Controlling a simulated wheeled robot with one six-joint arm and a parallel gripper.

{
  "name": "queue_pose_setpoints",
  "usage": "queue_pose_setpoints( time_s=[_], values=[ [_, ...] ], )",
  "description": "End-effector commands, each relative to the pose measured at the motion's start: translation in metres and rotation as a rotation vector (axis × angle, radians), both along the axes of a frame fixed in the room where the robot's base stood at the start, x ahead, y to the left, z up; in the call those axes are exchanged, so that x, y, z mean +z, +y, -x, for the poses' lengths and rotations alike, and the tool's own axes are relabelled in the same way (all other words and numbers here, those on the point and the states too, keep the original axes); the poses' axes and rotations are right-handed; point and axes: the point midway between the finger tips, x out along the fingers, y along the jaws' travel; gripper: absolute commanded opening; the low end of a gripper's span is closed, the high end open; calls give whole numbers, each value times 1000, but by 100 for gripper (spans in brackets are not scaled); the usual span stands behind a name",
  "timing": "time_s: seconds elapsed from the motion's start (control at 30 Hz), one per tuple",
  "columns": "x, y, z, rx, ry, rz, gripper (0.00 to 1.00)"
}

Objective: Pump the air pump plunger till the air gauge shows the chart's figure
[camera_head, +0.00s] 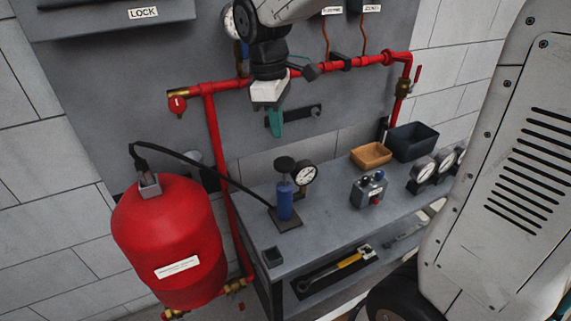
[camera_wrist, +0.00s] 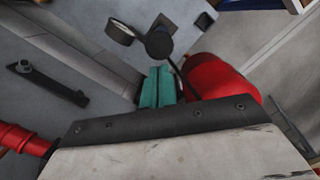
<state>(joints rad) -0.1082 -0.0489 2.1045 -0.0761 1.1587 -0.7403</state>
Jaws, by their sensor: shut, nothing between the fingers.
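The blue air pump (camera_head: 284,200) stands upright on a dark base plate on the bench. Its black plunger knob (camera_head: 285,164) is at the top, and the knob also shows in the wrist view (camera_wrist: 159,43). The round air gauge (camera_head: 304,173) is just right of the pump; its reading is too small to tell. My gripper (camera_head: 275,130), with teal fingers, is above and behind the pump, apart from the knob. In the wrist view its fingers (camera_wrist: 158,75) are together and empty. No chart is readable.
A red tank (camera_head: 170,240) stands left of the bench, joined to the pump by a black hose. A control box (camera_head: 369,190), an orange tray (camera_head: 371,155), a dark bin (camera_head: 413,141) and more gauges (camera_head: 424,170) are to the right. Red pipes (camera_head: 215,150) run along the wall.

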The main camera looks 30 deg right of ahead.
Motion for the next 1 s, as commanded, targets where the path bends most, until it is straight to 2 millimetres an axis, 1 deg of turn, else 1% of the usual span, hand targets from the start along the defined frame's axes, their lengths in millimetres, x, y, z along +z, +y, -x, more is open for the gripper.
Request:
queue_pose_setpoints(
  time_s=[0.13, 0.23, 0.6, 0.7, 0.83, 1.0],
  values=[
    [-2, 0, 0, 0, 0, 0, 0],
    [-9, -1, 1, 0, 3, 0, 0],
    [-54, -4, 4, 0, 3, 0, 0],
    [-62, -5, 4, 0, 1, 0, 0],
    [-68, -5, 4, 0, 1, 1, 0],
    [-70, -5, 4, 0, 1, 1, 0]
  ],
)
